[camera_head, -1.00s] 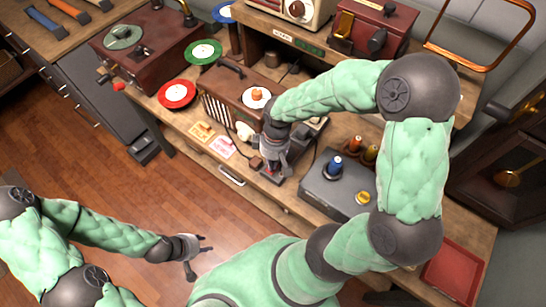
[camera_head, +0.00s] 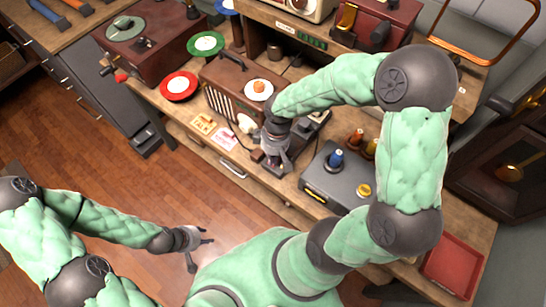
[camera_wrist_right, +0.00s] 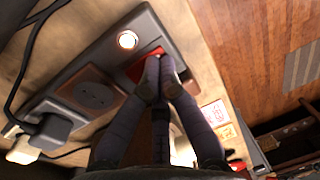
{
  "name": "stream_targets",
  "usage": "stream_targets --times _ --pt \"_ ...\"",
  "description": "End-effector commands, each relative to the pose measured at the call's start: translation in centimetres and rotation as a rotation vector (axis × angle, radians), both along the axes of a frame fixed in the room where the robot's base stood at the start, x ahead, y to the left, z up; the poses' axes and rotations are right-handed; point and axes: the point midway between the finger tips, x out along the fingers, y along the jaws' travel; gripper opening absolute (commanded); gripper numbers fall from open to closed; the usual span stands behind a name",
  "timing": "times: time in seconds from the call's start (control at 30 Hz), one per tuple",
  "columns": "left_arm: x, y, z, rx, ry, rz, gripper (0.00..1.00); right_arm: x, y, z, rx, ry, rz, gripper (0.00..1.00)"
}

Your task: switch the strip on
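The power strip (camera_wrist_right: 72,92) is dark grey and lies along the worktop in the right wrist view. A round lamp (camera_wrist_right: 127,40) on it glows pale orange. Beside the lamp is a red rocker switch (camera_wrist_right: 143,66). My right gripper (camera_wrist_right: 160,85) has its fingertips together at the switch and covers part of it; whether they touch is hard to tell. In the head view the right gripper (camera_head: 270,163) points down at the worktop's front edge, hiding much of the strip (camera_head: 314,121). My left gripper (camera_head: 199,251) is open and empty above the floor.
A black plug (camera_wrist_right: 52,130) sits in the strip's far socket; cables run nearby. A brown radio-like box (camera_head: 232,92) stands left of my right gripper. A grey box with spools (camera_head: 335,185) stands right. Pink and yellow cards (camera_head: 224,138) lie near the front edge.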

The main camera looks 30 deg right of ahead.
Motion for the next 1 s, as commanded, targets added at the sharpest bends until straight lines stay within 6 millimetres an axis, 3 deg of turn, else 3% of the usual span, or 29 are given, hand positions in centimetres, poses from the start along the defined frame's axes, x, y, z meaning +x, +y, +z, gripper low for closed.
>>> stream_targets --times 0.03,0.67,0.83,1.0 --pt "0.0 0.0 -0.1 0.000 0.000 0.000 0.40 -0.7 0.1 -0.9 0.003 0.022 0.008 0.00" --pt "0.0 0.0 0.2 0.000 0.000 0.000 0.40 -0.2 -1.2 -0.8 0.000 0.021 0.010 0.00" --pt "0.0 0.0 1.0 0.000 0.000 0.000 0.40 0.0 -1.2 0.2 -0.001 0.020 0.009 0.00" --pt "0.0 0.0 2.8 0.000 0.000 0.000 0.40 0.9 -1.1 2.7 -0.002 0.012 0.007 0.00"
